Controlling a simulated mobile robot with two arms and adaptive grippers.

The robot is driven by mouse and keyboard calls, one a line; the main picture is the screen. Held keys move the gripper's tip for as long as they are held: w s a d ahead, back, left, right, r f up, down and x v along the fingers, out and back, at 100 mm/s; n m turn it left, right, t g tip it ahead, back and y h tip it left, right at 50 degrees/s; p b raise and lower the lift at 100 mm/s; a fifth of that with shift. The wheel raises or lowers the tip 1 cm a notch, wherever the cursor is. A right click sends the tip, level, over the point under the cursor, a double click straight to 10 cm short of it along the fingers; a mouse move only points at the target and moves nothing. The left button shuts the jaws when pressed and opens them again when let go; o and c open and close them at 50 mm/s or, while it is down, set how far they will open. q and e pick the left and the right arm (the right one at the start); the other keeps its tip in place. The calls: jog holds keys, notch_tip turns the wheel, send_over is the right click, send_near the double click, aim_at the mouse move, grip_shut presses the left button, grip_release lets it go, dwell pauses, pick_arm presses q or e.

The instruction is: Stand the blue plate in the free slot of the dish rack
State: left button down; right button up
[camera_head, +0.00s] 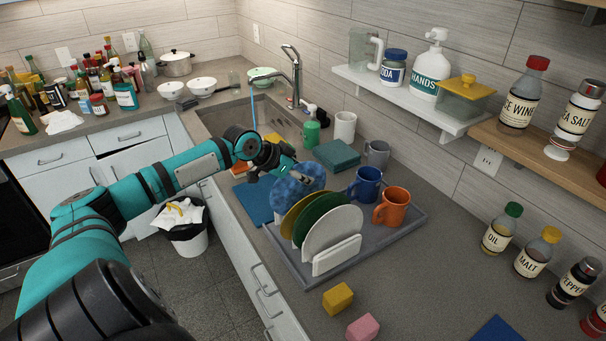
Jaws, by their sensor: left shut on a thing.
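The blue plate (291,192) is a mottled blue disc, held roughly upright by my left gripper (283,168) at its upper left edge. It is at the far end of the dish rack (336,256), behind the other plates. The rack is white and stands on a grey tray; it holds a yellow plate (287,222), a green plate (318,213) and a white plate (333,228), all upright. The plate's lower edge is hidden behind these, so I cannot tell whether it touches the rack. My right gripper is out of view.
An orange mug (395,206) and a blue mug (366,184) stand on the grey tray (408,228) right of the plates. A yellow block (338,298) and a pink block (362,328) lie in front. The sink (228,121) with running water is behind my left gripper.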

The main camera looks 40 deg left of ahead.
aim_at(296, 180)
pick_arm(q)
jog(key=shift+f+b, duration=0.35)
jog(key=shift+f, duration=0.7)
jog(key=c, duration=1.2)
grip_release()
jog(key=shift+o, duration=0.2)
jog(key=shift+s, duration=0.1)
jog(key=v, duration=0.4)
jog(key=shift+s+a+r, duration=0.1)
jog(key=shift+s+a, duration=0.05)
jog(key=shift+s, duration=0.15)
jog(key=shift+d+v, duration=0.2)
jog(key=shift+v, duration=3.5)
jog(key=shift+w+a, duration=0.1)
jog(key=shift+w, duration=0.05)
